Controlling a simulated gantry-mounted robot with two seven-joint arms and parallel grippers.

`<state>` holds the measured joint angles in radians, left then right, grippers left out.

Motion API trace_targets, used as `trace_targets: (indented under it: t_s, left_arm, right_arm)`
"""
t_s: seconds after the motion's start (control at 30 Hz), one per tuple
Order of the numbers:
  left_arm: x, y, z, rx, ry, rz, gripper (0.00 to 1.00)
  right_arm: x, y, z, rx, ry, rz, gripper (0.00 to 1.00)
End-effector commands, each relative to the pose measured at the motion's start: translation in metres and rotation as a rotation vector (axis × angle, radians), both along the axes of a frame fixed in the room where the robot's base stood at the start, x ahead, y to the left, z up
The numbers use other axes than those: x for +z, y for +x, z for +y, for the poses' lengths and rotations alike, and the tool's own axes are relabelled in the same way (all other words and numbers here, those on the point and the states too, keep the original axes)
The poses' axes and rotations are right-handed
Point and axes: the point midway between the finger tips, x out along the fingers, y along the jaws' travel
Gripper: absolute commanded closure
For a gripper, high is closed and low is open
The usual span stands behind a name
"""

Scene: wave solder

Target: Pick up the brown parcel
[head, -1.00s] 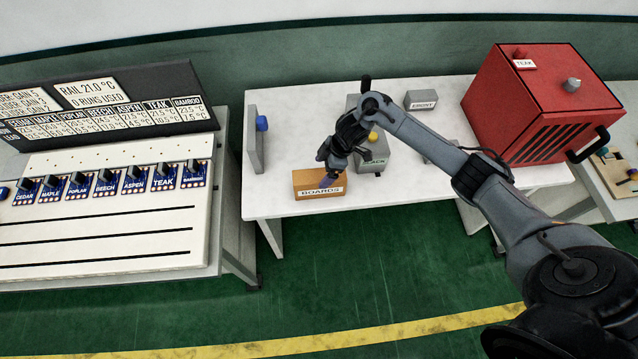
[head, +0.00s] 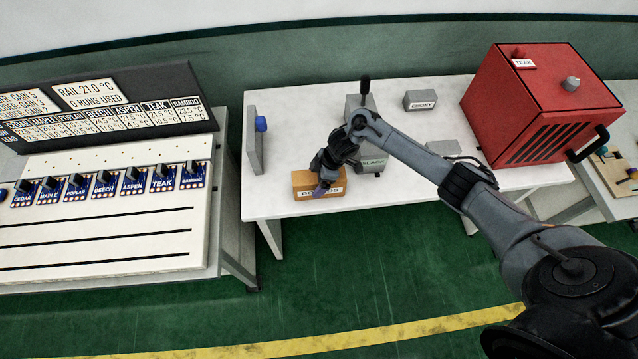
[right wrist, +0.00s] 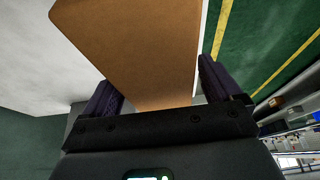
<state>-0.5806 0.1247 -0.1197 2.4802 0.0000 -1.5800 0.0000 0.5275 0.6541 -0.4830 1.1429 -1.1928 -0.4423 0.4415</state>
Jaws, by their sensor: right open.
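The brown parcel (head: 304,186), a small box with a partly covered "BOARDS" label, sits near the front edge of the white table. My right gripper (head: 322,188) is at the parcel's right part in the head view and covers some of the label. In the right wrist view the parcel (right wrist: 140,50) fills the space ahead of and between the two open fingers (right wrist: 155,88). The fingers stand apart, one on each side of it. I cannot tell whether either touches it. My left gripper is not in view.
The white table (head: 400,180) also holds a grey block with a blue knob (head: 254,140), a grey box marked "EBONY" (head: 421,100), a grey block labelled "BLACK" (head: 374,164) behind my gripper, and a red machine (head: 540,100). A switch panel (head: 110,220) stands left.

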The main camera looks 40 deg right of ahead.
Motion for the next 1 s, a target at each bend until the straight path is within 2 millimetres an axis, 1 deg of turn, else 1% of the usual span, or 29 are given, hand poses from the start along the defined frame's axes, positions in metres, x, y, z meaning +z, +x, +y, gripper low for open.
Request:
trace_targets:
  t_s: [0.7,0.73,0.77,1.0]
  left_arm:
    - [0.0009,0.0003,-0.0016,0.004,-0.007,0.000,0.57]
    - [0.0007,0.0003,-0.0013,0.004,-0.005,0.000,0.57]
    - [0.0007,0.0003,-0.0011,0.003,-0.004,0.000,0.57]
    - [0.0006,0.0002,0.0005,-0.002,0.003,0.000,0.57]
  right_arm:
    - [-0.0048,0.0000,0.0000,0.000,0.000,0.000,0.08]
    - [-0.0048,0.0000,0.0000,0.000,0.000,0.000,0.10]
    - [-0.0048,0.0000,0.0000,0.000,0.000,0.000,0.15]
    - [-0.0048,0.0000,-0.0001,0.000,0.000,0.000,0.51]
